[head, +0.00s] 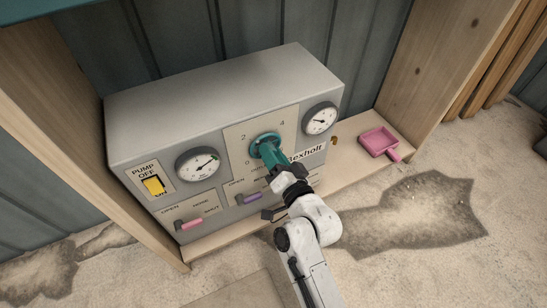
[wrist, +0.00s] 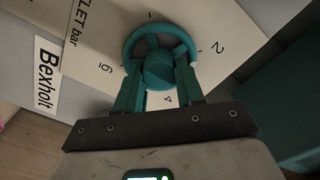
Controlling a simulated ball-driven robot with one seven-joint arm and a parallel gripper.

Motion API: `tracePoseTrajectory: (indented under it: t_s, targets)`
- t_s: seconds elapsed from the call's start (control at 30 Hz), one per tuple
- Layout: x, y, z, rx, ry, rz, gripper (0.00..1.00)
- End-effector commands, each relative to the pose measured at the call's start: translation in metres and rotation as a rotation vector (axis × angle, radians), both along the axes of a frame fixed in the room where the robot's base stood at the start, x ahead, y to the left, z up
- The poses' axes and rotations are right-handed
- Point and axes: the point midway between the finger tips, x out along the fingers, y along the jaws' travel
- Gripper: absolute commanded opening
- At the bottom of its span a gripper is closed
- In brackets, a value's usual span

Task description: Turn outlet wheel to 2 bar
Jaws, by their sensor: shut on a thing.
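The outlet wheel (head: 262,138) is a teal handwheel on a pale plate on the front of a grey machine box. Around it, the head view shows the figures 0, 2 and 4. In the wrist view the wheel (wrist: 158,68) shows its rim and round hub, with 2 at right, 4 below and 6 at left. My gripper (head: 271,153) is at the wheel from the front. In the wrist view its teal fingers (wrist: 160,82) are shut on the wheel, one on each side of the hub.
Two dial gauges, left (head: 198,164) and right (head: 320,119), flank the wheel. Below are a yellow pump switch (head: 153,186), a pink lever (head: 189,224) and a purple lever (head: 249,198) near my arm. A pink pan (head: 379,142) lies right of the box. Wooden uprights stand either side.

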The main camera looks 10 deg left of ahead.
Motion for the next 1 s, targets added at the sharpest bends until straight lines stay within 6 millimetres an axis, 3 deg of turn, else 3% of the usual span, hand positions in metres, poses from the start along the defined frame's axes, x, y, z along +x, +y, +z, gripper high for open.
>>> tracePoseTrajectory:
  t_s: [0.4, 0.93, 0.97, 1.0]
  targets:
    - [-0.0012, 0.0005, -0.0031, -0.156, -0.098, 0.001, 0.07]
    - [-0.0013, 0.0008, -0.0029, -0.176, -0.111, 0.002, 0.07]
    - [-0.0014, 0.0008, -0.0030, -0.176, -0.111, 0.002, 0.38]
    - [-0.0014, 0.0008, -0.0030, -0.176, -0.111, 0.002, 0.42]
